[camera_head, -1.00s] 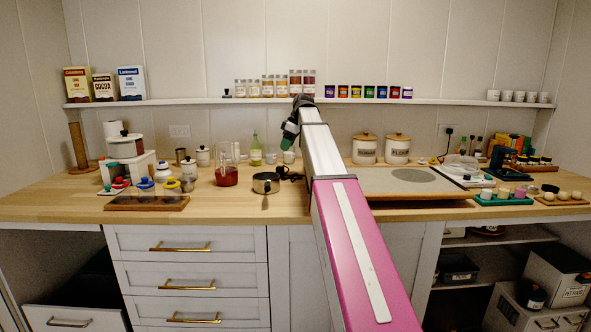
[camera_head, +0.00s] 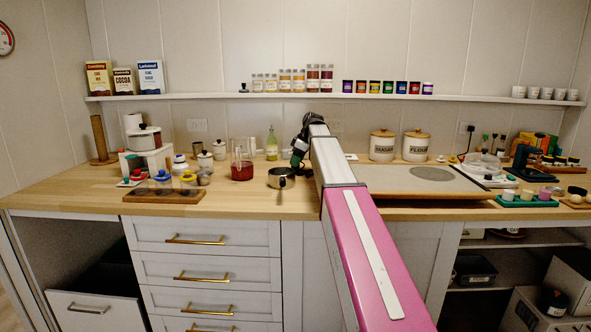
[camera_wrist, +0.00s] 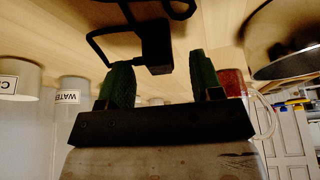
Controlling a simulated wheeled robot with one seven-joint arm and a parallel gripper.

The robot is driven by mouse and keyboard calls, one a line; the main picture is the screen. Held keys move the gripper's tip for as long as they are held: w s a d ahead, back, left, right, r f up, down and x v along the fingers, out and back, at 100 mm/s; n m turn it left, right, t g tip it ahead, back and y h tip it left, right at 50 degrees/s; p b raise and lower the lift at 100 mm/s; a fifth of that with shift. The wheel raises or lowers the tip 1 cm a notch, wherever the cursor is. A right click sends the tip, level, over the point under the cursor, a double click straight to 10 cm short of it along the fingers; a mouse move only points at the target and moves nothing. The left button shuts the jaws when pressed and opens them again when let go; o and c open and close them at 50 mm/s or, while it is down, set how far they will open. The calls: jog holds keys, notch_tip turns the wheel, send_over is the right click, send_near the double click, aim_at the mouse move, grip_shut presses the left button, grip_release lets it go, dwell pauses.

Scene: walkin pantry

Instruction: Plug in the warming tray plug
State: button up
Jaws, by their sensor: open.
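A black plug (camera_wrist: 155,45) with a black cord lies on the wooden counter in the wrist view. It is just beyond and roughly between the green fingertips of my gripper (camera_wrist: 160,70), with no clear contact. The fingers are apart, with nothing visibly held. In the head view my gripper (camera_head: 297,158) is low over the counter by the metal pot, and the plug is hidden or too small to make out. A white wall outlet (camera_head: 197,125) is at left, and another outlet (camera_head: 336,126) is just right of my arm.
A metal pot (camera_head: 281,178) and a jug of red liquid (camera_head: 242,165) stand close left of my gripper. A green bottle (camera_head: 271,147) stands behind. A grey-topped slab (camera_head: 400,180) lies at right. A right-hand outlet (camera_head: 467,128) holds a black plug.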

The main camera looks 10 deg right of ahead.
jog(key=shift+w+a+f, duration=0.1)
jog(key=shift+a+f, duration=0.05)
jog(key=shift+f, duration=0.3)
jog(key=c, duration=1)
jog(key=shift+r, duration=0.15)
